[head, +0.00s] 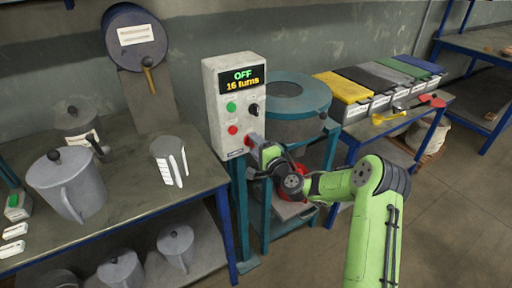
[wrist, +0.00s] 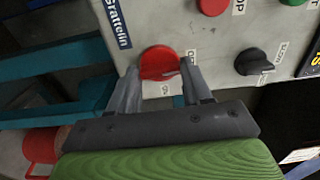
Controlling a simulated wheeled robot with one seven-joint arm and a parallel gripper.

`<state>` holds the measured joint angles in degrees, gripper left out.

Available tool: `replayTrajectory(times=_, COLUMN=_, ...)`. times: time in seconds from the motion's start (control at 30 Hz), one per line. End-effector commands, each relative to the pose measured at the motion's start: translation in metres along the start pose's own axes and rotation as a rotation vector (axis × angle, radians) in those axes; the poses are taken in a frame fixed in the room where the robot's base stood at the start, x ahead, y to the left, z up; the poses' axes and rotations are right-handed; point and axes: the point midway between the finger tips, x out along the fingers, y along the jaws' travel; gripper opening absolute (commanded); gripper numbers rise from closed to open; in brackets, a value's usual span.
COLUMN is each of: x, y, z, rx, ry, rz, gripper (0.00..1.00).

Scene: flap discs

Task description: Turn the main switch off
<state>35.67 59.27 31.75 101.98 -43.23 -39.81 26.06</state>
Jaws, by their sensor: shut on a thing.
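The grey control box (head: 235,95) stands upright, and its display (head: 241,81) reads "OFF" and "16 turns". My gripper (head: 252,146) is at the lower right of the box front. In the wrist view, the red main switch (wrist: 158,62) is a round knob between the two fingers of my gripper (wrist: 160,78), which are shut on it. The fingers hide part of its lower rim and of the lettering beside it. I cannot read the switch's position from the knob itself.
The box also has a black knob (wrist: 256,62), a red button (head: 233,129) and a green button (head: 231,106). Grey jugs, one at front left (head: 68,190), stand on the left bench.

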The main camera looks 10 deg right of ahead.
Motion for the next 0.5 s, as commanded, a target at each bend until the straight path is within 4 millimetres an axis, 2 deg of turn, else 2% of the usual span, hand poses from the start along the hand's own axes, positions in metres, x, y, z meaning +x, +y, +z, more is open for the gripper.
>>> replayTrajectory(times=0.2, x=-0.0004, y=0.0021, z=0.0002, rx=-0.003, ry=-0.001, rz=0.006, gripper=0.18)
replayTrajectory(times=0.23, x=-0.0004, y=0.0021, z=0.0002, rx=-0.003, ry=-0.001, rz=0.006, gripper=0.52)
replayTrajectory(times=0.37, x=-0.0003, y=0.0017, z=0.0001, rx=-0.002, ry=-0.001, rz=0.005, gripper=0.72)
replayTrajectory(times=0.5, x=-0.0002, y=0.0010, z=0.0001, rx=-0.002, ry=-0.001, rz=0.003, gripper=0.74)
